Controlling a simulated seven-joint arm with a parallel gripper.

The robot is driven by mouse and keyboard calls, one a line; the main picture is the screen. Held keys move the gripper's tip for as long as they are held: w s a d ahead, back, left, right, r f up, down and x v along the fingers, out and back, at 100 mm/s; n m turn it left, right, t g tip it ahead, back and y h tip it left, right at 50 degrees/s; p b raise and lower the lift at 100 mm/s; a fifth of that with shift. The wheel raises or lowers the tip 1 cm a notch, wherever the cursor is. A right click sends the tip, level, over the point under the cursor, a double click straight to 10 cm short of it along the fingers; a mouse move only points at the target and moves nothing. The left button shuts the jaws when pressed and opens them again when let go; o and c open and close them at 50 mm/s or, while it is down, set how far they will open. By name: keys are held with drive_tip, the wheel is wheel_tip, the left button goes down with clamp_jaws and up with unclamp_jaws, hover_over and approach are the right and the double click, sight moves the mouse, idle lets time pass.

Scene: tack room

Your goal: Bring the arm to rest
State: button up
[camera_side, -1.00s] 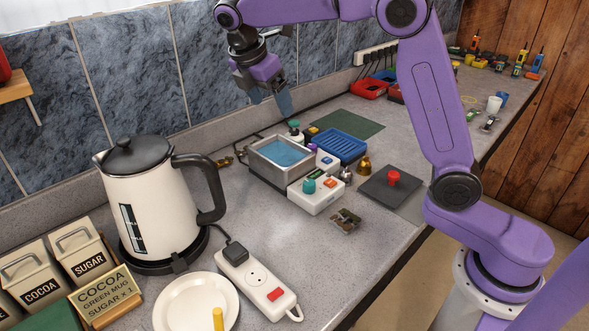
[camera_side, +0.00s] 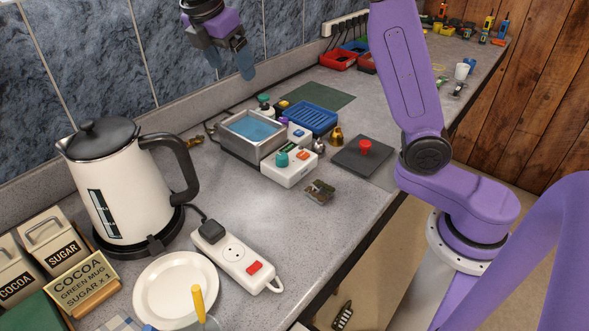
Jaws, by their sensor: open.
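My gripper (camera_side: 229,63) hangs in the air at the top of the picture, in front of the blue stone-tiled wall. Its two blue-grey fingers point down and stand apart, with nothing between them. It is well above the worktop (camera_side: 230,205), behind and above the metal bath (camera_side: 232,141) of blue liquid, and touches nothing. My purple arm rises at the right; its upper bend is cut off by the top edge of the picture.
A cream kettle (camera_side: 125,190) stands at left, near a white plate (camera_side: 160,285) and a power strip (camera_side: 238,262). Around the bath are a white box (camera_side: 289,170), a blue rack (camera_side: 310,117) and a red button on a dark plate (camera_side: 350,163). The worktop's front middle is largely clear.

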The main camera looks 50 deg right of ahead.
drive_tip(key=s+d+f+m+y, duration=0.1)
drive_tip(key=s+f, duration=0.3)
drive_tip(key=s, duration=0.7)
drive_tip(key=s+d+f+m+y, duration=0.2)
drive_tip(key=s+f, duration=0.3)
drive_tip(key=s, duration=0.6)
drive_tip(key=s+d+f+m+y, duration=0.1)
drive_tip(key=s+d+f+m, duration=0.2)
drive_tip(key=s, duration=0.8)
wheel_tip(320, 180, down, 2)
drive_tip(key=shift+d+f+y, duration=0.2)
drive_tip(key=shift+y, duration=0.1)
